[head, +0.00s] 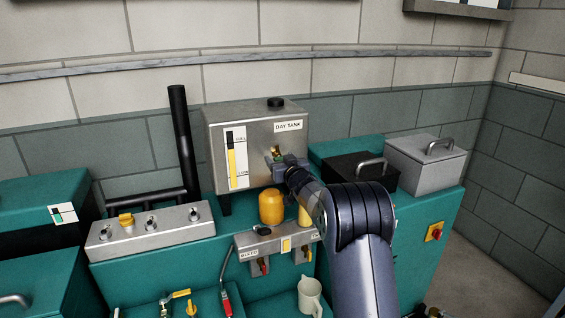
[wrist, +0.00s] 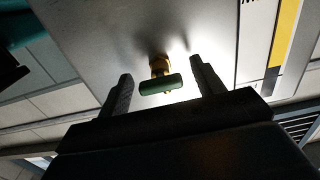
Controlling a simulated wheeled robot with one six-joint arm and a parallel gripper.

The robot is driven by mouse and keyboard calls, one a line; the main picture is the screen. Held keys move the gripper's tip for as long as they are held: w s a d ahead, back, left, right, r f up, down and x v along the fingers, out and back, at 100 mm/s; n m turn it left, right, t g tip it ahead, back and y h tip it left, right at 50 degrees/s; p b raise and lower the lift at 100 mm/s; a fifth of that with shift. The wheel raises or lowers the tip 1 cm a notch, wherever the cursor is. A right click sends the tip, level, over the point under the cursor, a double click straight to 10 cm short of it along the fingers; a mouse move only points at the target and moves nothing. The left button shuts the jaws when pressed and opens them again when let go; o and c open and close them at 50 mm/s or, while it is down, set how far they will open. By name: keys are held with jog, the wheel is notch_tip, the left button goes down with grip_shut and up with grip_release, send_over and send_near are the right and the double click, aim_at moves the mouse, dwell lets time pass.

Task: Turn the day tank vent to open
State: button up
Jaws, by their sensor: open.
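The day tank (head: 260,115) is a grey metal box with a "DAY TANK" label, a black cap on top and a yellow level gauge on its front. The vent (head: 276,151) is a small brass fitting with a green handle on the tank's front, partly hidden by my gripper. In the wrist view the vent's green handle (wrist: 160,85) lies crosswise in front of its brass body. My gripper (head: 279,158) is at the tank front. In the wrist view my gripper (wrist: 160,88) is open, with one finger on each side of the handle and a gap to both.
Below the tank stand an orange-yellow filter bowl (head: 271,206) and a manifold (head: 272,240) with red and yellow handles. A white jug (head: 310,296) stands lower down. A black pipe (head: 182,140) rises left of the tank. Lidded boxes (head: 426,158) are at right.

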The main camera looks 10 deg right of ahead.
jog(key=s+d+b, duration=0.1)
jog(key=s+d, duration=0.1)
jog(key=s, duration=0.8)
jog(key=shift+s+b, duration=0.3)
jog(key=shift+b, duration=0.1)
jog(key=w, duration=0.3)
jog(key=w+a+p, duration=0.1)
jog(key=w, duration=0.3)
jog(key=w+a+p, duration=0.1)
jog(key=w, duration=0.2)
jog(key=shift+w, duration=0.3)
jog(key=shift+f, duration=0.1)
